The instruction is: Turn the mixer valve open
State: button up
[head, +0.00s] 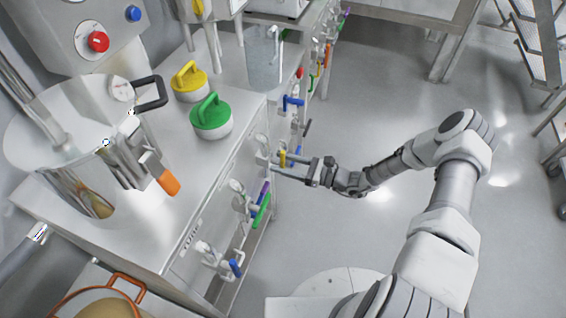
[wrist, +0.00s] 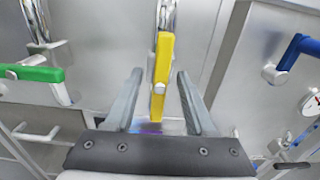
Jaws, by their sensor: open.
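A yellow valve handle (wrist: 161,75) on a metal pipe stands upright in the middle of the wrist view. In the head view the yellow handle (head: 283,159) is on the bench's front panel. My gripper (wrist: 159,76) is open, with one finger on each side of the yellow handle and visible gaps between. In the head view my gripper (head: 281,170) reaches to this valve from the right. No label I can read shows which valve is the mixer valve.
A green handle (wrist: 30,74) lies left and a blue handle (wrist: 297,56) right of the yellow one. More valves line the front panel, including a green handle (head: 261,211) and a blue handle (head: 235,267). A steel vessel (head: 75,150) stands on the bench.

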jog(key=p+v, duration=0.2)
jog(key=v, duration=1.5)
jog(key=shift+d, duration=0.2)
jog(key=s+a+r+n+g+h, duration=0.1)
jog(key=s+r+n+g+h, duration=0.15)
jog(key=r+n, duration=0.4)
jog(key=s+a+r+n+g+h, duration=0.1)
jog(key=r+n+g+h, duration=0.25)
jog(key=r, duration=0.55)
jog(key=s+a+r+n+g+h, duration=0.15)
jog(key=r+n+h, duration=0.25)
jog(key=r, duration=0.4)
jog(key=s+r+n+t+h, duration=0.75)
jog(key=s+r, duration=0.65)
jog(key=r, duration=0.2)
notch_tip(320, 180, up, 16)
jog(key=p, duration=1.5)
jog(key=shift+d+g+p, duration=0.3)
jog(key=shift+d+p, duration=0.1)
jog(key=shift+w+f+y, duration=0.1)
jog(key=shift+f+y, duration=0.05)
jog(key=shift+y, duration=0.1)
